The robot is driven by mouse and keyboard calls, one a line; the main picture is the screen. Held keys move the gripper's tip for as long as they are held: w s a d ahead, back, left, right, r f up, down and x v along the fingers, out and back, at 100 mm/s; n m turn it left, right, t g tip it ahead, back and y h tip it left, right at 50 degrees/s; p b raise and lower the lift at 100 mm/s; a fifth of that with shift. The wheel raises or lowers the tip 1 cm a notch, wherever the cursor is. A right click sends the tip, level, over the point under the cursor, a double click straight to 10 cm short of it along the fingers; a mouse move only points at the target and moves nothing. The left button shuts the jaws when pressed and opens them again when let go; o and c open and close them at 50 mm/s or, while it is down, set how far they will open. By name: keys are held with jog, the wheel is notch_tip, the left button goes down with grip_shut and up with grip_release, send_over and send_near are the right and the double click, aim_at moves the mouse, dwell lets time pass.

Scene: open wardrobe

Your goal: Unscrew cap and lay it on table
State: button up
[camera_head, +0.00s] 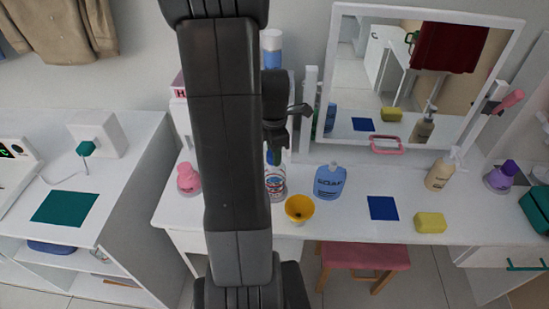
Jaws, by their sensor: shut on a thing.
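A clear bottle (276,185) with a red and blue label stands on the white table (340,220), partly hidden behind my arm. A blue cap (271,158) shows at its top, just below my gripper (273,146). My gripper reaches down from above and is shut on the cap; its fingertips are small and partly hidden by my arm. I cannot tell whether the cap is still seated on the bottle's neck or lifted slightly.
A yellow funnel (299,209) and a blue flat bottle (329,181) stand close right. A pink bottle (188,179) is left. A mirror (334,100) stands behind.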

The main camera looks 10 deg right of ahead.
jog(key=n, duration=0.6)
jog(key=shift+n, duration=0.4)
jog(key=o, duration=1.1)
jog(key=shift+c, duration=0.3)
jog(key=m, duration=0.4)
jog(key=shift+m, duration=0.3)
jog(key=m, duration=0.8)
jog(key=shift+m, duration=0.4)
jog(key=m, duration=0.3)
jog(key=shift+m, duration=0.4)
